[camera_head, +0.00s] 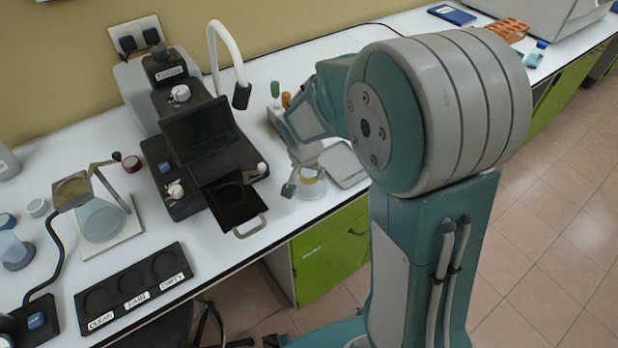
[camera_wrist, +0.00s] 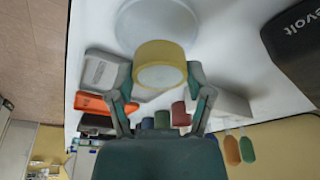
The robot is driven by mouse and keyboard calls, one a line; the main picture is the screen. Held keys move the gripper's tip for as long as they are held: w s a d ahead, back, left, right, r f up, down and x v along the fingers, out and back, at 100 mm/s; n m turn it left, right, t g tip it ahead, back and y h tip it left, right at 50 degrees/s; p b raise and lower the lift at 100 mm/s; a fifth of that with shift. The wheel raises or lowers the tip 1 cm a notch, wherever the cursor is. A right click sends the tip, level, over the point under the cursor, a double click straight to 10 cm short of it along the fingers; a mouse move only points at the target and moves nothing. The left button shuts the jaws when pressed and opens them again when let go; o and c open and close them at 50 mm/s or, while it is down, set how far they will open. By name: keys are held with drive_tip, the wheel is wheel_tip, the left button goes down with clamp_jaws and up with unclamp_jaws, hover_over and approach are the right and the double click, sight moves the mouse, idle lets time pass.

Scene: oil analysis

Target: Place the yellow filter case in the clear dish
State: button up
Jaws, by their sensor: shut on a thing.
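The yellow filter case (camera_wrist: 160,66) is a short ring-like cylinder with a pale round face. My gripper (camera_wrist: 160,84) is shut on its sides in the wrist view. The clear dish (camera_wrist: 155,18) is a pale round disc on the white bench, just beyond the case in that view; the case overlaps its near edge in the picture. I cannot tell the height gap between them. My arm hides part of this area.
A black instrument (camera_head: 205,135) with an extended tray stands left of my gripper. A flat grey tray (camera_head: 344,164) lies right of it. A black labelled three-well holder (camera_head: 133,285) is at the front left. Orange (camera_wrist: 94,103) and coloured items crowd near the gripper.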

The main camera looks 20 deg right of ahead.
sight(308, 174)
drive_tip(key=shift+s+x, duration=0.15)
drive_tip(key=shift+x, duration=0.55)
drive_tip(key=shift+s+x, duration=0.15)
drive_tip(key=shift+x, duration=0.55)
drive_tip(key=shift+a+f, duration=0.1)
drive_tip(key=shift+f, duration=0.1)
drive_tip(key=o, duration=0.9)
drive_tip(key=shift+o, duration=0.2)
drive_tip(key=v, duration=1.2)
drive_tip(key=s+d+r+n+t+y, duration=0.1)
drive_tip(key=s+r+n, duration=0.2)
drive_tip(key=s, duration=0.6)
drive_tip(key=s+d+r+n+t, duration=0.1)
drive_tip(key=s+r+n, duration=0.3)
drive_tip(key=s, duration=0.5)
drive_tip(key=shift+r+t+y, duration=0.4)
drive_tip(key=shift+r+t, duration=0.1)
drive_tip(key=shift+r, duration=0.45)
